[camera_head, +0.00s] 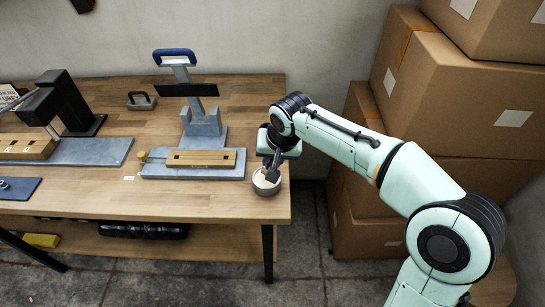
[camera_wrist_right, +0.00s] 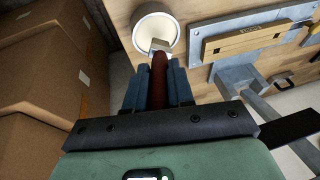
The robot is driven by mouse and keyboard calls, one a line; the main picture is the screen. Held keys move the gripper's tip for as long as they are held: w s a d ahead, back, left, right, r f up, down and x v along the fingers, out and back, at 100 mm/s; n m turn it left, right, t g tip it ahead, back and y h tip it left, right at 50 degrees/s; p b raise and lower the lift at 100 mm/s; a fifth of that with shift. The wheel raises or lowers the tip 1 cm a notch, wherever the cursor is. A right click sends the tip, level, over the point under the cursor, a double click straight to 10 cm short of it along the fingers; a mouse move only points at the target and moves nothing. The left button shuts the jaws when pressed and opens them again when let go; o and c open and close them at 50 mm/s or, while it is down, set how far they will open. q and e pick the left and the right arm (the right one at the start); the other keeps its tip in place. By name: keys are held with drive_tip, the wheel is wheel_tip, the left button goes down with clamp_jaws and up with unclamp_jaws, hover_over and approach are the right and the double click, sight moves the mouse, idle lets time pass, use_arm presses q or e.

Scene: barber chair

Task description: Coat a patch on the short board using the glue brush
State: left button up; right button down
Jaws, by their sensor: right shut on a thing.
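My right gripper (camera_head: 272,166) is shut on the glue brush, whose reddish-brown handle (camera_wrist_right: 158,82) shows between the dark fingers in the right wrist view. The brush points down into a round glue pot (camera_head: 267,187) with pale contents at the table's right end. The pot also shows in the right wrist view (camera_wrist_right: 143,33), with the brush head over or in its opening; I cannot tell how deep. A light wooden board (camera_head: 200,159) lies on a grey metal fixture left of the pot. It also shows in the right wrist view (camera_wrist_right: 243,41). My left gripper is out of view.
A grey upright clamp with a blue handle (camera_head: 174,53) stands behind the board. Another wooden board (camera_head: 25,147) lies by a black press (camera_head: 70,103) at the left. Stacked cardboard boxes (camera_head: 440,95) stand right of the table (camera_head: 230,205). Its front strip is mostly clear.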

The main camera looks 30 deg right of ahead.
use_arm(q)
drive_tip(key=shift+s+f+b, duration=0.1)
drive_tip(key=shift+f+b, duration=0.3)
use_arm(e)
drive_tip(key=shift+f, duration=0.65)
idle(0.9)
drive_tip(key=shift+r, duration=0.1)
drive_tip(key=shift+r+p, duration=2.7)
drive_tip(key=shift+r, duration=0.85)
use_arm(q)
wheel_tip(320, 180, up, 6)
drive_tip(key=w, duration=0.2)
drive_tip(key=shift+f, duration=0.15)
use_arm(e)
drive_tip(key=shift+f, duration=0.1)
